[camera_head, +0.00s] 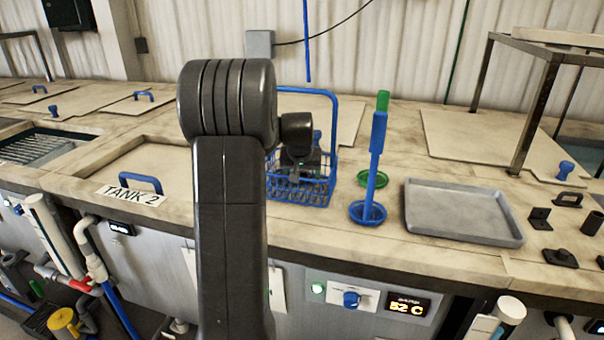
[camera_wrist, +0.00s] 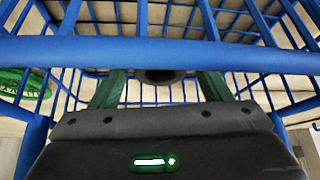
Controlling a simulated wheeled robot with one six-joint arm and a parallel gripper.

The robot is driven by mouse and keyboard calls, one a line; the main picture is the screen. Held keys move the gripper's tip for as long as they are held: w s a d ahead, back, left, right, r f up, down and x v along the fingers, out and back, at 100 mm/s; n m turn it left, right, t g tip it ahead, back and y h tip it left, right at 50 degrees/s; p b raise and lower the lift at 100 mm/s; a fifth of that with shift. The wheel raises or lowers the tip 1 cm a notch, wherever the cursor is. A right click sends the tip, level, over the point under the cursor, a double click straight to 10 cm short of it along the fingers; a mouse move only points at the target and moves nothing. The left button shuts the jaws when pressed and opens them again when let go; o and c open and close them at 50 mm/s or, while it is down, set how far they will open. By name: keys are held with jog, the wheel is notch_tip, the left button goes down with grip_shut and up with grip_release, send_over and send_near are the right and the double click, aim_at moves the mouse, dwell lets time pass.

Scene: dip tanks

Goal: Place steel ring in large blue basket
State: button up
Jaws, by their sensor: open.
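The large blue basket (camera_head: 318,190) is a wire basket with a tall hoop handle, standing on the bench in the middle of the head view. My gripper (camera_wrist: 160,88) is at the basket, with its green fingers apart. In the wrist view a thick blue bar of the basket (camera_wrist: 150,52) crosses in front of it, with blue wires beyond. A dark round piece (camera_wrist: 165,76), perhaps the steel ring, shows between the fingers, with a gap to each one. It appears to lie inside the basket. My arm hides part of the basket in the head view.
A small blue dipping basket (camera_head: 368,212) and a green one (camera_head: 372,179) with upright handles stand right of the basket. A grey tray (camera_head: 462,211) is farther right, with dark metal parts (camera_head: 560,257) beyond. The Tank 2 lid (camera_head: 150,165) lies to the left.

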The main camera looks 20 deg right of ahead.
jog(key=b+v, duration=0.1)
jog(key=v, duration=1.1)
jog(key=shift+b, duration=0.4)
dwell(0.6)
